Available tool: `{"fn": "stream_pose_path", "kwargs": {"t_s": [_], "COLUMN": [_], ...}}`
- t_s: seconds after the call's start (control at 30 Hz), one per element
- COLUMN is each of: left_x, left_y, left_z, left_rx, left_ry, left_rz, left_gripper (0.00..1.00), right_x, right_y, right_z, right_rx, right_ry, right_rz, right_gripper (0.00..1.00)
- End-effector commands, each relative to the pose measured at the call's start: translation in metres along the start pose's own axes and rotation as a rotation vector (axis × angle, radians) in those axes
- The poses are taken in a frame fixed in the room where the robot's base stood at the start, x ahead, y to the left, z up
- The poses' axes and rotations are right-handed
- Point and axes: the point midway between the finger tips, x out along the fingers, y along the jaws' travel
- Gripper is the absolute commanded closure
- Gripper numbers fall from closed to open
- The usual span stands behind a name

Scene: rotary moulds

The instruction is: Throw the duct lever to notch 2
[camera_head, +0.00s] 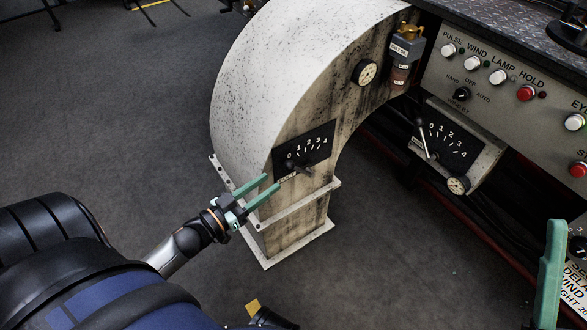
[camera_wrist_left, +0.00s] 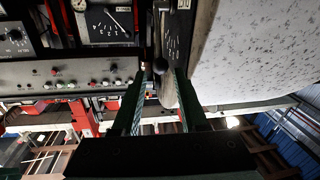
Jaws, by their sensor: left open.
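The duct lever, with a dark round knob (camera_head: 290,165), is on a black plate (camera_head: 318,141) marked 0 to 4 on the pale speckled duct (camera_head: 262,72). The knob lies at the plate's left, near the 0. My left gripper (camera_head: 272,182) is open, its green fingers just short of the knob. In the left wrist view the knob (camera_wrist_left: 160,66) shows between and beyond the fingertips, with no visible contact. A green finger of my right gripper (camera_head: 552,270) shows at the lower right; its other finger is hidden.
A second 0 to 4 plate (camera_head: 448,139) with a lever is right of the duct. Above it is a control panel (camera_head: 483,75) with buttons and a knob. A round gauge (camera_head: 365,72) sits on the duct.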

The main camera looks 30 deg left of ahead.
Motion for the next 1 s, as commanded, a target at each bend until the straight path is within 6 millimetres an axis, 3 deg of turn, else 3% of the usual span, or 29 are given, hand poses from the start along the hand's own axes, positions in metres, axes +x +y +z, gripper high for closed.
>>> {"fn": "stream_pose_path", "kwargs": {"t_s": [0.2,0.4,0.6,0.87,1.0], "left_x": [0.048,0.077,0.089,0.09,0.09], "left_y": [0.0,0.0,0.0,0.0,0.0], "left_z": [0.002,0.002,0.001,0.001,0.001], "left_rx": [0.001,0.0,-0.001,-0.001,-0.001], "left_ry": [0.003,0.001,-0.001,-0.002,-0.001], "left_rz": [0.001,0.0,0.0,-0.001,-0.001], "left_gripper": [0.57,0.57,0.57,0.57,0.7], "right_x": [-0.011,-0.015,-0.017,-0.017,-0.017], "right_y": [-0.006,-0.009,-0.01,-0.01,-0.011], "right_z": [0.011,0.016,0.018,0.018,0.018], "right_rx": [0.021,0.035,0.043,0.044,0.043], "right_ry": [-0.003,-0.006,-0.008,-0.01,-0.01], "right_rz": [-0.002,-0.003,-0.001,-0.002,-0.003], "right_gripper": [0.5,0.5,0.5,0.5,0.5]}}
